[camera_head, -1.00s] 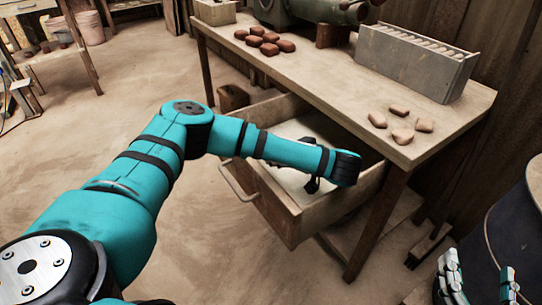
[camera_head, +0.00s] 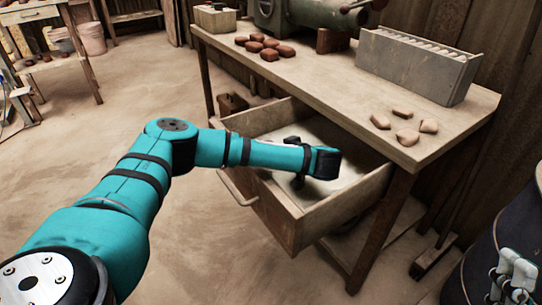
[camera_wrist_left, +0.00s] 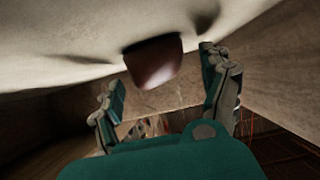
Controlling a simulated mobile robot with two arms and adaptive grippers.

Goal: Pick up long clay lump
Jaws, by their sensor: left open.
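A reddish-brown lump (camera_wrist_left: 153,62) shows in the left wrist view, against a pale surface. I see it nearly end-on, so its length cannot be told. My left gripper (camera_wrist_left: 164,88) is open, with one finger on each side below the lump and a gap between. In the head view my left gripper (camera_head: 296,165) is down inside the open drawer (camera_head: 285,222), partly behind my own wrist, and the lump is hidden there. My right gripper (camera_head: 512,272) is at the bottom right corner, cut by the frame edge.
The drawer hangs out of a wooden table (camera_head: 325,85). Several reddish-brown lumps (camera_head: 269,54) and several paler pieces (camera_head: 408,137) lie on the tabletop. A grey rack (camera_head: 415,68) and a green machine (camera_head: 290,18) stand at its back. A dark drum (camera_head: 480,262) is at the right.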

